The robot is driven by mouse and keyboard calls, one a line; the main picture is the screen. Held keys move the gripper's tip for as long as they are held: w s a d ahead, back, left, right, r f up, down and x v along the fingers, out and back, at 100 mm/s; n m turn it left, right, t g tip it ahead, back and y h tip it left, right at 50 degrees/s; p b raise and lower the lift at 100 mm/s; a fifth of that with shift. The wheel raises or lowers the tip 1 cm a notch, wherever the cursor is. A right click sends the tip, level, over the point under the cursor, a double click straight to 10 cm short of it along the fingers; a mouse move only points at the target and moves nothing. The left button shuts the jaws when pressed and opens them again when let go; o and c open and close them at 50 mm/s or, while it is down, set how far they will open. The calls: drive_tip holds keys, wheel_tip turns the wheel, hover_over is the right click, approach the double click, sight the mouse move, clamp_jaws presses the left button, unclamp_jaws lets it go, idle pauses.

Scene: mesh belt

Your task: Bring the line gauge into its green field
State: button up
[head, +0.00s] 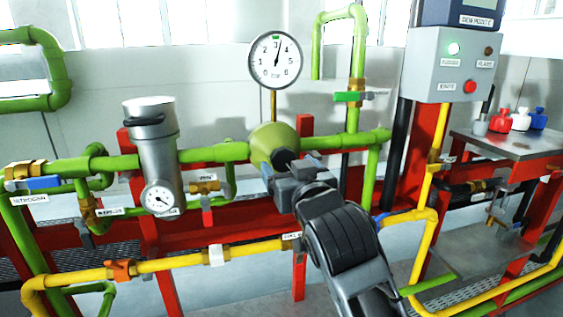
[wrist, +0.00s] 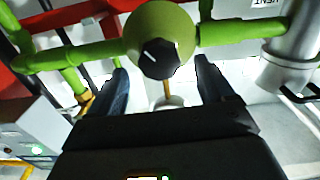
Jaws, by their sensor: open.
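The line gauge (head: 275,60) is a round white dial on a brass stem above the green pipe. Its green field is a small patch at the top of the scale. The black needle points up and slightly right, seemingly just past that patch. Below it sits a round green regulator (head: 272,142) with a black knob (wrist: 161,58) bearing a white line, seen in the wrist view. My gripper (wrist: 165,82) is open, its two fingers apart on either side in front of the knob, with nothing between them. In the head view my gripper (head: 291,172) partly covers the knob.
A grey cylinder with a small gauge (head: 158,198) stands on the green pipe to the left. A yellow pipe (head: 180,262) runs below. A grey control box (head: 450,65) with a lit green lamp and a side table (head: 510,140) with coloured bottles are right.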

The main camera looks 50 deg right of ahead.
sight(284, 162)
drive_tip(key=shift+x, duration=1.5)
